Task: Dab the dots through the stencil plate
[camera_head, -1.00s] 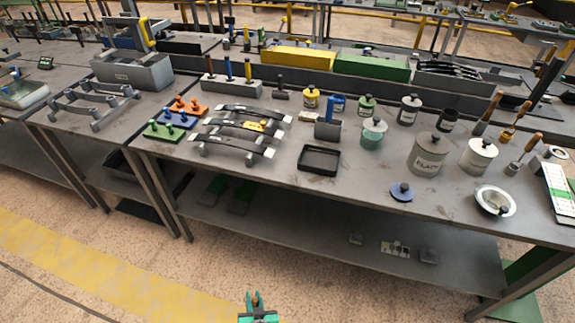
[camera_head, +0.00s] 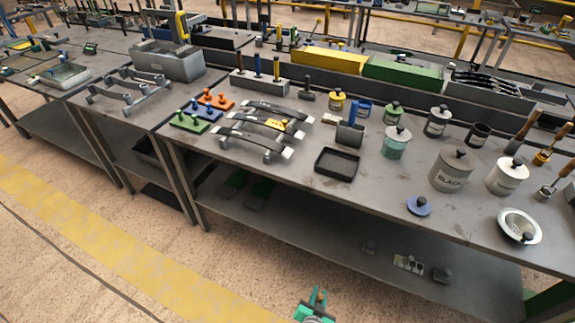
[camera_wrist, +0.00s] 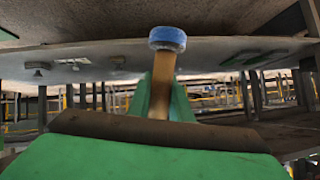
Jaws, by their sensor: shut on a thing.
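My gripper (camera_head: 318,298) is low at the bottom of the head view, out over the floor in front of the bench. In the wrist view its green fingers are shut on a wooden-handled dabber (camera_wrist: 163,85) with a round blue end that points away from me. A small yellow plate (camera_head: 279,123), which looks like the stencil plate, lies on the middle dark leaf spring (camera_head: 248,117) of a rack on the bench. Its holes are too small to make out. The gripper and dabber are well apart from the plate.
Green, blue and orange peg plates (camera_head: 190,122) lie left of the springs. A black tray (camera_head: 337,163), a roller (camera_head: 350,132), a blue lid (camera_head: 419,206) and several paint pots (camera_head: 451,171) stand to the right. A lower shelf (camera_head: 330,240) runs underneath. The floor in front is clear.

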